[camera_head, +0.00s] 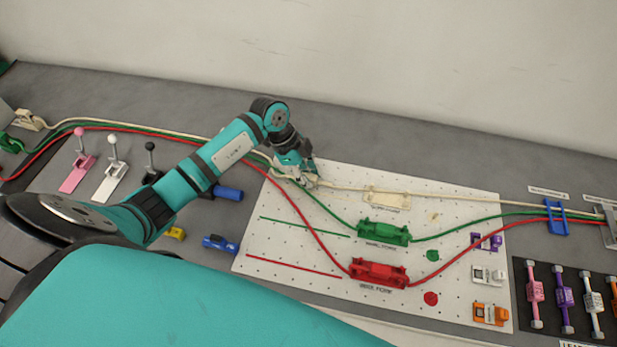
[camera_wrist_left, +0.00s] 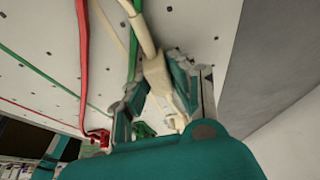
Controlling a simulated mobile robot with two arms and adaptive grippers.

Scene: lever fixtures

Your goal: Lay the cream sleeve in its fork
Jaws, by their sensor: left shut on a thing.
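My left gripper (camera_head: 297,180) is at the back left of the white pegboard (camera_head: 350,215). In the left wrist view its fingers (camera_wrist_left: 160,85) are shut on the cream sleeve (camera_wrist_left: 155,70), with the cream cable (camera_wrist_left: 140,27) running out from it. In the head view the gripper mostly hides the sleeve. The cream fork (camera_head: 387,197) stands on the board to the right of the gripper, with a label below it. The cream cable (camera_head: 460,199) passes by the fork's back edge toward the right. My right gripper is not in view.
Green (camera_head: 384,232) and red (camera_head: 379,273) fixtures hold the green and red cables in front of the cream fork. Purple, white and orange clips (camera_head: 490,313) line the board's right edge. A blue comb (camera_head: 556,218) stands farther right. Lever fixtures (camera_head: 112,172) stand at left.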

